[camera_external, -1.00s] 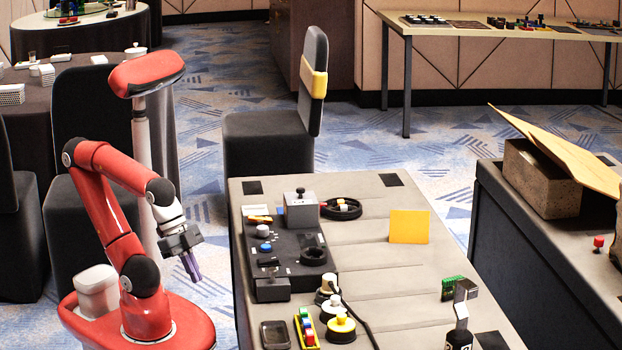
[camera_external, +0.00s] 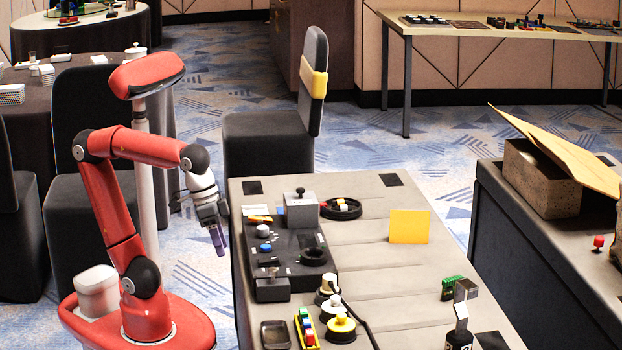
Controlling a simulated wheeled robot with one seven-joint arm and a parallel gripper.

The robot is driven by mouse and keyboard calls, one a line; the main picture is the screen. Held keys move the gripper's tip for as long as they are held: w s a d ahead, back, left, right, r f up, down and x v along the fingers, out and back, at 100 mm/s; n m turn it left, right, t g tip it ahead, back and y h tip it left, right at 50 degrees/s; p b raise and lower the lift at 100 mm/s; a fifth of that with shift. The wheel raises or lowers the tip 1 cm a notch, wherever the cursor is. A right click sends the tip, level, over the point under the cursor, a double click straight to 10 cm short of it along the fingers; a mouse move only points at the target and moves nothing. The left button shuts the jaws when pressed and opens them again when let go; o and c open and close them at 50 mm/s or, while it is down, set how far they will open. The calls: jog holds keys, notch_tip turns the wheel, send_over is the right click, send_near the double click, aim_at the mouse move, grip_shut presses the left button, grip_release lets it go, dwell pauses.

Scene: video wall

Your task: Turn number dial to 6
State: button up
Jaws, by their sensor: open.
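My gripper (camera_external: 219,246), with purple fingers, hangs pointing down just left of the table's left edge. It is open and empty, apart from everything on the table. A black control panel (camera_external: 289,270) lies on the left part of the table. It carries a pale grey knob (camera_external: 262,230) with small white marks beside it, a blue button (camera_external: 265,247) and a black round dial (camera_external: 313,256). The knob with marks may be the number dial, but I cannot tell for certain. Its numbers and setting are too small to read.
A grey box with a black knob (camera_external: 301,211) and a black ring (camera_external: 341,208) stand behind the panel. Round knobs (camera_external: 341,328) and a yellow tray (camera_external: 306,330) are in front. A yellow card (camera_external: 409,227) stands mid-table. The table's (camera_external: 370,285) middle is mostly clear.

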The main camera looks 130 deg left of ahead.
aim_at(263, 227)
jog(key=w+a+r+n+g, duration=0.1)
jog(key=a+r+n, duration=0.1)
jog(key=a+n, duration=0.2)
jog(key=w+a+r+n+g, duration=0.1)
jog(key=a+r+n, duration=0.2)
jog(key=a+n, duration=0.1)
jog(key=w+a+r+n+g, duration=0.1)
jog(key=a+r+n, duration=0.2)
jog(key=a+n, duration=0.1)
jog(key=shift+a+r+n, duration=0.1)
jog(key=shift+a+n, duration=0.1)
jog(key=shift+n, duration=0.3)
jog(key=shift+a+n+g+b, duration=0.3)
notch_tip(263, 227, down, 8)
jog(key=shift+s+r+b, duration=0.1)
jog(key=shift+r+b, duration=0.15)
jog(key=shift+b, duration=0.4)
jog(key=c, duration=1)
